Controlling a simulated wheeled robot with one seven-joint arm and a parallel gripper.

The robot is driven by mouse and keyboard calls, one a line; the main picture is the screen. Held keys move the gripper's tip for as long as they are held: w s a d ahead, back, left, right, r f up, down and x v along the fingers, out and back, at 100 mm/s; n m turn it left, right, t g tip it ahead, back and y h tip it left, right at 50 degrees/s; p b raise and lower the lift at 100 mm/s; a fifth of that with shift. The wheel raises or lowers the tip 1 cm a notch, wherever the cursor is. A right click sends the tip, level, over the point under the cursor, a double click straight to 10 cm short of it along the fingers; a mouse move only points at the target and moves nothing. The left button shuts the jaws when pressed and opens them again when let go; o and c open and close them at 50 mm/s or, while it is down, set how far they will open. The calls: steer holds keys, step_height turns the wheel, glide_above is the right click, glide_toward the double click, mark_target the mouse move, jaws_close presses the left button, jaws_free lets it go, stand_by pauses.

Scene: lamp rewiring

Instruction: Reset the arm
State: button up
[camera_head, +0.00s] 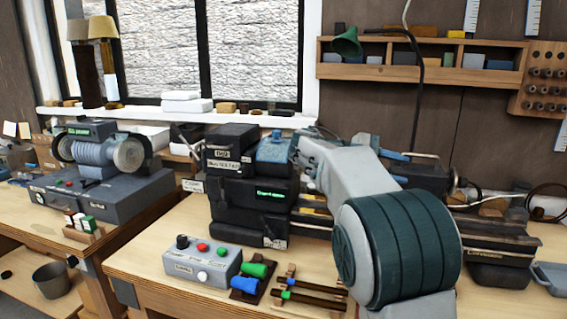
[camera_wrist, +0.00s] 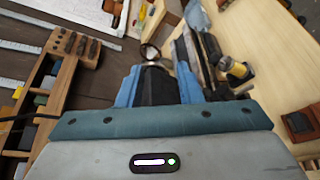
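My arm reaches over the workbench (camera_head: 150,262) from the right of the head view, its large dark ribbed joint in front. My gripper (camera_head: 402,167) is partly hidden behind the arm. Its two blue fingers show apart there. In the wrist view my gripper (camera_wrist: 160,72) has its fingers spread. A dark shape shows between them, and I cannot tell how near it is. I see nothing clearly held.
Stacked black cases (camera_head: 245,190), a grey control box (camera_head: 200,265) and green and blue-handled pieces lie left of my arm. A bench grinder (camera_head: 95,150) stands further left. A wooden wall shelf (camera_head: 420,72) with a green lamp shade (camera_head: 346,43) is behind.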

steer(key=s+f+y, duration=0.7)
steer(key=s+f, duration=0.3)
steer(key=s+a+f+m+t+y, duration=0.1)
steer(key=s+a+f+m+y, duration=0.2)
steer(key=s, duration=0.6)
steer(key=s+a+f+m+t+y, duration=0.1)
steer(key=s+a+f+m+y, duration=0.2)
steer(key=s+f, duration=0.6)
steer(key=shift+a+f+m+t+y, duration=0.35)
steer(key=shift+a+f+y, duration=0.35)
steer(key=shift+a+y, duration=0.85)
steer(key=shift+a+h, duration=0.25)
steer(key=shift+h, duration=0.1)
